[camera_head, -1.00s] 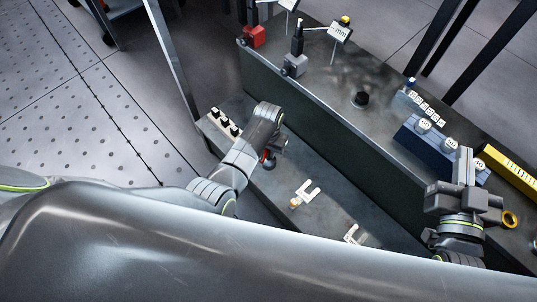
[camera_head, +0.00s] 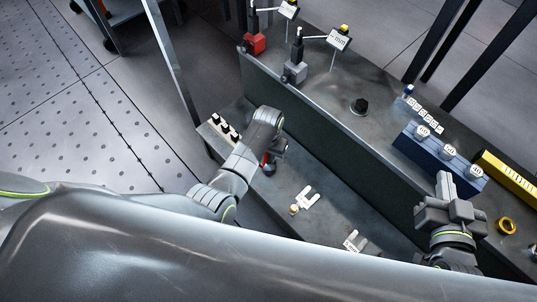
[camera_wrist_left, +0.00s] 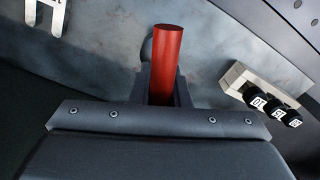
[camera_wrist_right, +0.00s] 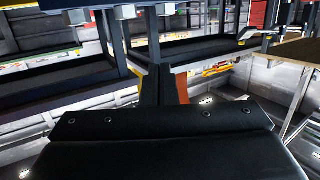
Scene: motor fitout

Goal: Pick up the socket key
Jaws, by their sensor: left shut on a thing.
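My left gripper (camera_head: 268,158) is low over the near grey bench and shut on a red cylindrical handle. The red handle (camera_wrist_left: 167,55) stands up between its fingers in the left wrist view. In the head view a bit of the handle (camera_head: 265,159) shows beside the gripper, with a dark round part below it. It looks like the socket key, but its lower end is mostly hidden by my gripper. My right gripper (camera_head: 444,184) is above the right part of the bench, with its fingers together and nothing visibly held.
A pale rail with black labelled caps (camera_head: 223,128) lies left of my left gripper. White forked pieces (camera_head: 309,197) lie to its right.

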